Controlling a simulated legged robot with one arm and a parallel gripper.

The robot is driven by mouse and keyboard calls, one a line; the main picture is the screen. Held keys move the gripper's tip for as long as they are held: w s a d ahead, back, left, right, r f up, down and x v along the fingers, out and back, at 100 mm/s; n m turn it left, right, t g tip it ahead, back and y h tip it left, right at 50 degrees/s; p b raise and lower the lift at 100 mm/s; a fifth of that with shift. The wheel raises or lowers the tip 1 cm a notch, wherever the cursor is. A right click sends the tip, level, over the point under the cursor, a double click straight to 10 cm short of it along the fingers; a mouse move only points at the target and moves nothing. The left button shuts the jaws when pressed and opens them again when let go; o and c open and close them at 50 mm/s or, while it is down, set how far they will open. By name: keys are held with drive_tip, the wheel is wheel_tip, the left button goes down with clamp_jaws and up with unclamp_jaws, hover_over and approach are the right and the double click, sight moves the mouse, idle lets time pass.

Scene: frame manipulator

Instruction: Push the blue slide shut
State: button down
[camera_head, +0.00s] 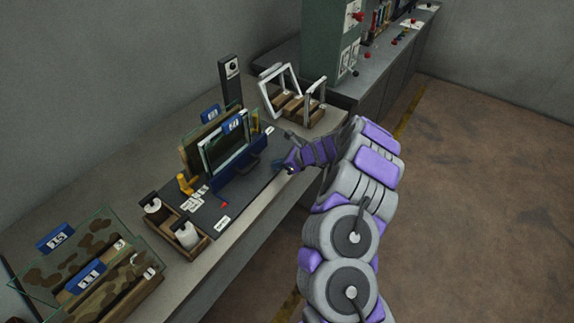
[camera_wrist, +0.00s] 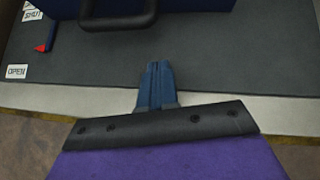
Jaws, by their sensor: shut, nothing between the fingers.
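The blue slide (camera_head: 228,178) sits on a dark base plate on the bench, with a framed panel standing in it. Its black handle (camera_head: 252,164) faces the front edge. In the wrist view the slide (camera_wrist: 195,5) and its handle (camera_wrist: 118,14) are at the top, partly cut off. A red-tipped pointer (camera_wrist: 44,42) lies between a SHUT label (camera_wrist: 33,14) and an OPEN label (camera_wrist: 16,71). My gripper (camera_wrist: 158,68) is shut and empty at the plate's front edge, apart from the handle. In the head view my gripper (camera_head: 286,168) is right of the slide.
Glass panels (camera_head: 85,262) lie farther left. Frames in a wooden rack (camera_head: 290,103) stand behind my gripper. A green cabinet (camera_head: 333,40) is at the back. Open floor (camera_head: 480,180) lies to the right.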

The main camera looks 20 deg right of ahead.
sight(251, 158)
drive_tip(key=shift+w+a+r, duration=0.3)
drive_tip(key=shift+w+a, duration=0.3)
drive_tip(key=shift+w, duration=0.15)
drive_tip(key=shift+w+a+r, duration=0.1)
drive_tip(key=shift+w+a, duration=0.1)
drive_tip(key=shift+a, duration=0.25)
drive_tip(key=shift+w+a+r, duration=0.1)
drive_tip(key=shift+w+a, duration=0.05)
drive_tip(key=shift+a, duration=0.25)
drive_tip(key=shift+d, duration=0.1)
drive_tip(key=shift+w, duration=0.55)
drive_tip(key=shift+w+a+p, duration=0.4)
drive_tip(key=shift+w+a, duration=0.45)
drive_tip(key=shift+w, duration=0.1)
drive_tip(key=shift+w+a, duration=0.25)
drive_tip(key=shift+a, duration=0.15)
